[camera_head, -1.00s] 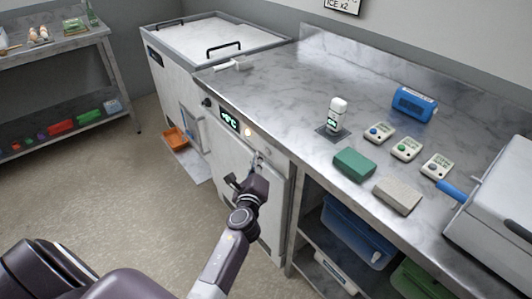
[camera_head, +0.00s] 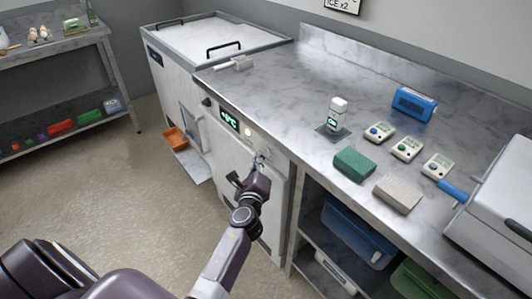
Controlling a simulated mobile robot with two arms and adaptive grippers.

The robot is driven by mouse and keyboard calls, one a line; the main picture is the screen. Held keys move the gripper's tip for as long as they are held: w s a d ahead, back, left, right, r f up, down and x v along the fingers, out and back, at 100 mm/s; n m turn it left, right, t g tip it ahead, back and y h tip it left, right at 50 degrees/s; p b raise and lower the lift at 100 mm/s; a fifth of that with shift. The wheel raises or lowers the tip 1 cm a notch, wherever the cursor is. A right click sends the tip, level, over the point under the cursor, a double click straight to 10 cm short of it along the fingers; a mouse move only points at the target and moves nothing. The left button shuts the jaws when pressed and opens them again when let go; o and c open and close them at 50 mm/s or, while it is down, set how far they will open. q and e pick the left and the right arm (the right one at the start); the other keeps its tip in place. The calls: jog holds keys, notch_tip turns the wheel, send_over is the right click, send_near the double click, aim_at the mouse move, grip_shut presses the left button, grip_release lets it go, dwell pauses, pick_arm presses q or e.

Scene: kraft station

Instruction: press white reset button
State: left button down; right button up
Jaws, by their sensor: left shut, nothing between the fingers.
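The appliance's front panel under the counter carries a green-lit display (camera_head: 228,119). To its right is a small round, pale, lit button (camera_head: 248,132). A fainter light round spot (camera_head: 267,149) lies further right on the panel, just above my fingertips; I cannot tell which of the two is the reset button. My left gripper (camera_head: 261,158) is shut and empty, its fingertips pointing up close to the panel just below that spot. I cannot tell whether they touch it. My right gripper is out of view.
The metal counter (camera_head: 290,89) above holds a white bottle (camera_head: 338,113), several small timers, a green block (camera_head: 354,163), a beige block (camera_head: 397,193) and a blue device (camera_head: 414,103). The floor (camera_head: 110,185) at left is clear.

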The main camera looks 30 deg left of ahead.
pick_arm(q)
jog(key=shift+w+d, duration=0.2)
jog(key=shift+w, duration=0.3)
dwell(0.8)
jog(key=shift+s, duration=0.1)
jog(key=shift+s+a, duration=0.3)
jog(key=shift+s, duration=0.45)
jog(key=shift+s+a+p, duration=0.1)
jog(key=shift+s+a, duration=0.2)
jog(key=shift+s, duration=0.45)
jog(key=shift+s+a+p, duration=0.15)
jog(key=shift+s+a, duration=0.2)
jog(key=shift+s, duration=0.45)
jog(key=shift+s+a+p, duration=0.1)
jog(key=shift+s+a, duration=0.2)
jog(key=shift+s, duration=0.45)
